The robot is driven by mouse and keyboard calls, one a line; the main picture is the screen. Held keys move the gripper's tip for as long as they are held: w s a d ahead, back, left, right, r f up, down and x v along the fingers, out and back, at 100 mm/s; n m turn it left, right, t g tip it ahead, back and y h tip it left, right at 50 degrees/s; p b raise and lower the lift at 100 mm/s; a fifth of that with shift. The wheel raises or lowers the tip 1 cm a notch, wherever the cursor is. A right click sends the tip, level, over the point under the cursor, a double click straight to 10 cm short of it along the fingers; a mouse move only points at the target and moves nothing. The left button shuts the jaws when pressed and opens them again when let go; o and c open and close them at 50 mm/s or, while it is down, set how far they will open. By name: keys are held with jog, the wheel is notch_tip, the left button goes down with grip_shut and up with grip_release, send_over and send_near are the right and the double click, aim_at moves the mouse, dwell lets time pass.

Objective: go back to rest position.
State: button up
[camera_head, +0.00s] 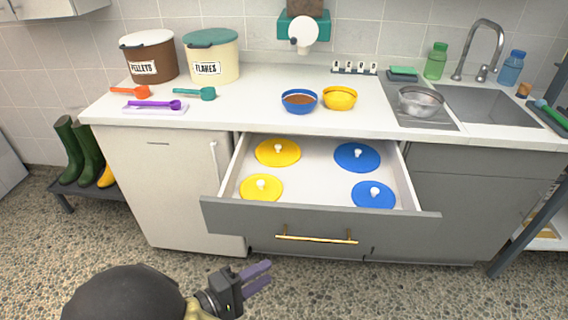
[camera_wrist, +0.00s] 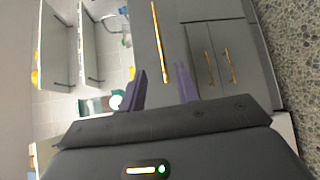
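My gripper (camera_head: 258,277) is in front of the open drawer and low over the floor, with nothing between its fingers. In the wrist view its two purple fingers (camera_wrist: 160,92) stand apart and empty. The drawer (camera_head: 320,222) below the counter is pulled out, with a brass handle (camera_head: 316,239) on its grey front. Inside it lie two yellow lids (camera_head: 291,158) (camera_head: 249,190) on the left and two blue lids (camera_head: 343,161) (camera_head: 362,199) on the right, each with a white knob. My gripper touches none of these.
On the counter (camera_head: 260,115) stand a blue bowl (camera_head: 299,108) with brown contents, a yellow bowl (camera_head: 339,103), a metal bowl (camera_head: 420,108), two canisters (camera_head: 148,68) (camera_head: 208,45) and several scoops. Green boots (camera_head: 88,150) stand at left. The open drawer juts out over the speckled floor (camera_head: 420,290).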

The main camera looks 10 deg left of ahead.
jog(key=shift+d, duration=0.1)
jog(key=d+f+m+g+y, duration=0.35)
jog(key=d+m+g, duration=0.25)
jog(key=d+g, duration=0.85)
jog(key=w+d+r+m+t+y, duration=0.3)
jog(key=d+r+m+t+y, duration=0.25)
jog(key=d+y, duration=0.4)
notch_tip(320, 180, up, 24)
jog(key=d+h+p, duration=0.1)
jog(key=p, duration=2.3)
jog(key=shift+w+d+r+h, duration=0.2)
jog(key=shift+d+h, duration=0.05)
jog(key=shift+h, duration=0.15)
